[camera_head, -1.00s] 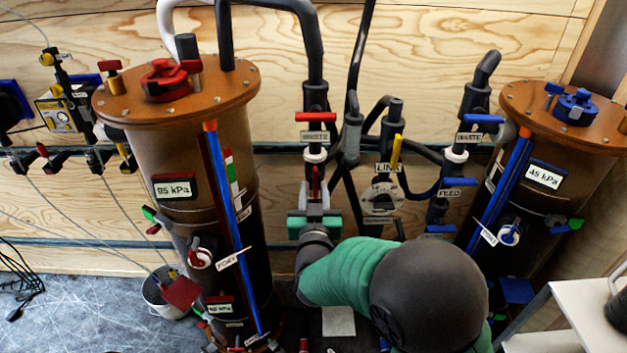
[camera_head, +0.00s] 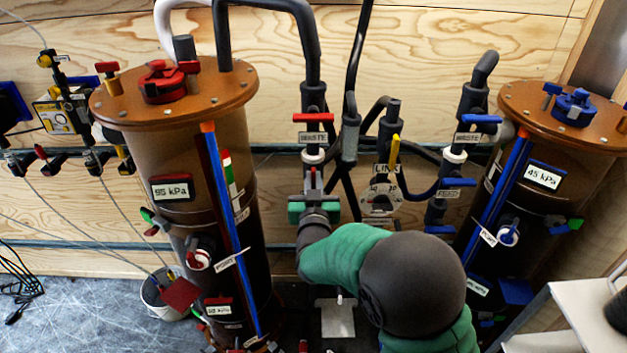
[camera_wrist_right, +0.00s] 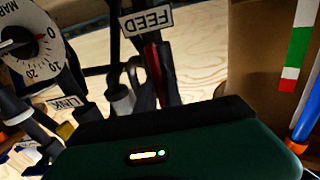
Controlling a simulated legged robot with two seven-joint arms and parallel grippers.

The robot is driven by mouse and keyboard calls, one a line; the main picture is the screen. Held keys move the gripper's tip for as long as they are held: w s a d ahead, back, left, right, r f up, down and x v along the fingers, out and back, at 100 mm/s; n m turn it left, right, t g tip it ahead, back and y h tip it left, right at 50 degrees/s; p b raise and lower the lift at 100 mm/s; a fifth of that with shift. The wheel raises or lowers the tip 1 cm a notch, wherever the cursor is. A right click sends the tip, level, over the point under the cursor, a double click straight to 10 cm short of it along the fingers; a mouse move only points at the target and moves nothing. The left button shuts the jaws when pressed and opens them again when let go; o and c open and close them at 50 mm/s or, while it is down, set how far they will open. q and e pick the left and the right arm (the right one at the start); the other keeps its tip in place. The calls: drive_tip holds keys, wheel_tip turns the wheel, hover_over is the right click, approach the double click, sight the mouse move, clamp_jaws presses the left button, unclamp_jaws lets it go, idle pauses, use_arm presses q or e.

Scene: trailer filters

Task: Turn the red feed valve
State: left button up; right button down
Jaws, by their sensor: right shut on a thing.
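My right arm reaches up from the lower right in the head view. Its green-sided gripper (camera_head: 314,208) is shut on the red feed valve, on the pipe left of the middle dial. Only a little of the feed valve (camera_head: 313,180) shows above the gripper. In the right wrist view, the red feed valve handle (camera_wrist_right: 152,65) stands beside the upside-down FEED label (camera_wrist_right: 147,20), above my dark green gripper body. The finger contact is hidden there. My left gripper is not in view.
The red waste valve handle (camera_head: 313,118) sits above on the same pipe. The brown left filter tank (camera_head: 165,215) stands close to the left of my gripper.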

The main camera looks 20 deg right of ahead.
drive_tip(key=m+b, duration=0.2)
drive_tip(key=shift+d+f+m+b, duration=0.1)
drive_tip(key=shift+f+m+b, duration=0.15)
drive_tip(key=shift+m+b, duration=0.1)
drive_tip(key=shift+s+d+f+m+b, duration=0.1)
drive_tip(key=shift+d+f+m+b, duration=0.1)
drive_tip(key=shift+m+b, duration=2.35)
drive_tip(key=shift+s+d+f+m+b, duration=0.1)
drive_tip(key=shift+f+m+b, duration=0.15)
drive_tip(key=shift+m+b, duration=2.3)
drive_tip(key=shift+d+f+m+b, duration=0.15)
drive_tip(key=shift+f+m+b, duration=0.05)
drive_tip(key=shift+m+b, duration=2.35)
drive_tip(key=c, duration=1.6)
unclamp_jaws()
drive_tip(key=shift+o, duration=0.6)
drive_tip(key=shift+d+r, duration=0.1)
